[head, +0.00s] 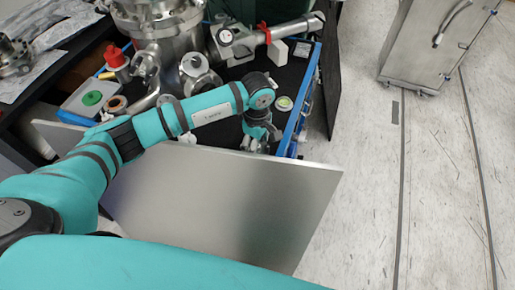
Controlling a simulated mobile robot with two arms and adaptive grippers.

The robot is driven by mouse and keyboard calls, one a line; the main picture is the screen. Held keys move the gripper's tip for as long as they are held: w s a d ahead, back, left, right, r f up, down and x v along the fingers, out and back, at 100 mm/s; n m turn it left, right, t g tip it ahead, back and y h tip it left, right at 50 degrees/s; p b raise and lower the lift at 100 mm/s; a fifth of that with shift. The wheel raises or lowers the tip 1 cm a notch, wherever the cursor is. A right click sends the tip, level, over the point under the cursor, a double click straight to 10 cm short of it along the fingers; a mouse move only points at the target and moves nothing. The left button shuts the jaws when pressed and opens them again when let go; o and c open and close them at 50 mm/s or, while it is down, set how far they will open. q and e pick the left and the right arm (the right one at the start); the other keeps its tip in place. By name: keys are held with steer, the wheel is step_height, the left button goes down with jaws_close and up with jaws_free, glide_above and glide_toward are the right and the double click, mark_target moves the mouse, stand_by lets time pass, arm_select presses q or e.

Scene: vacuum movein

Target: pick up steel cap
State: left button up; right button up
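My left gripper (256,144) points down over the right end of the dark bench, near its blue front edge. The gripper is small and partly hidden behind its own wrist, so its opening and whatever is between its fingers cannot be made out. I cannot tell for certain which part is the steel cap. A small round disc with a pale rim and greenish middle (284,103) lies on the bench just right of my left wrist. A round steel flange (195,66) is further back, left of it. My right gripper is out of view.
A large steel vessel (157,20) with pipes stands at the back of the bench. A red-capped bottle (116,60) and a tray with a green disc (92,99) are on the left. A grey panel (225,197) stands in front. A steel cabinet (435,45) stands right; the floor between is clear.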

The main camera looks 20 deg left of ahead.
arm_select(q)
steer(key=shift+c, duration=1)
steer(key=shift+r, duration=0.1)
